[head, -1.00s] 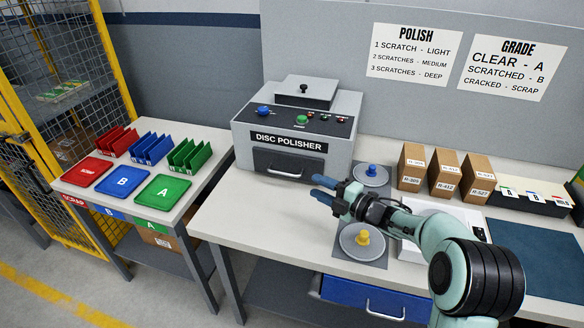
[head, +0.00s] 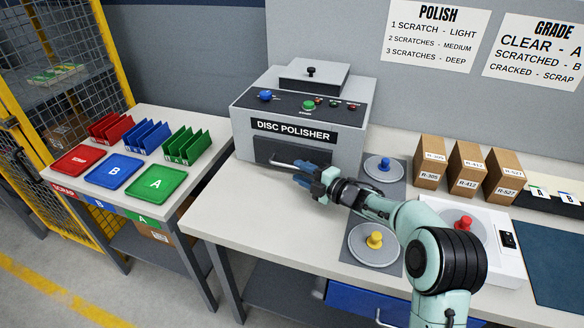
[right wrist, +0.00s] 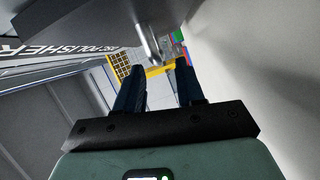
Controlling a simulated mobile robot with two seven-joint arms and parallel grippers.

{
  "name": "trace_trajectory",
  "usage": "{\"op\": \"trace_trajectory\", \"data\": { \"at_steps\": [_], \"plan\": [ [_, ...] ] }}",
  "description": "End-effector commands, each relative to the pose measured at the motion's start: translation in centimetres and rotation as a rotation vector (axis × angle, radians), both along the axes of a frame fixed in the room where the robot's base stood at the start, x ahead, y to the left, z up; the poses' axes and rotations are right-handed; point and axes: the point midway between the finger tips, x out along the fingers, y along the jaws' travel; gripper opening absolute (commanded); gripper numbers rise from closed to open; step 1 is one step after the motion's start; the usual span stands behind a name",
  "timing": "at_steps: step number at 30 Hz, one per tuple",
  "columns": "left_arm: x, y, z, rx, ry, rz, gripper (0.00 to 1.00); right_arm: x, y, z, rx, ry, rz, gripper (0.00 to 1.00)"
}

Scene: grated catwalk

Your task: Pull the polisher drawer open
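The grey disc polisher (head: 300,118) stands on the workbench against the back wall. Its dark drawer front (head: 268,149) is shut, flush under the "DISC POLISHER" label. A silver bar handle (head: 281,163) sticks out from the drawer. My right gripper (head: 301,173) is at the right end of the handle, in front of the drawer. In the right wrist view its two dark fingers (right wrist: 160,72) are apart, and the handle (right wrist: 150,45) shows just past the tips, roughly between them. I cannot tell whether they touch it. My left gripper is not in view.
Discs with a blue knob (head: 384,163) and a yellow knob (head: 375,240) sit on a grey mat right of the polisher. A white device (head: 507,258) with a red knob and several brown boxes (head: 466,169) stand further right. The bench front before the polisher is clear.

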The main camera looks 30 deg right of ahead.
Motion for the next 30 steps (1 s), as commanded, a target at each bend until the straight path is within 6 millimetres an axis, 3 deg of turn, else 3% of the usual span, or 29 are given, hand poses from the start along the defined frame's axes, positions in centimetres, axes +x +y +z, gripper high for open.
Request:
{"op": "trace_trajectory", "data": {
  "at_steps": [7,19,22,23,30],
  "plan": [
    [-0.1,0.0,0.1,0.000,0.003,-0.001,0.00,3.2,1.1,-0.3,0.000,0.000,0.000,0.38],
    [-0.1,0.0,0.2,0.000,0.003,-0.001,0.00,3.9,1.3,-0.3,0.000,0.000,-0.001,0.38],
    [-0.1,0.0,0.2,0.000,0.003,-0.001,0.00,3.8,1.3,-0.3,0.000,0.000,-0.001,0.06],
    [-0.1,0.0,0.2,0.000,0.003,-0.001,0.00,3.8,1.3,-0.3,0.000,0.000,-0.001,0.00],
    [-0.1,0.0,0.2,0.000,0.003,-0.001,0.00,3.8,1.3,-0.4,0.000,0.000,-0.001,0.00]
  ]
}}
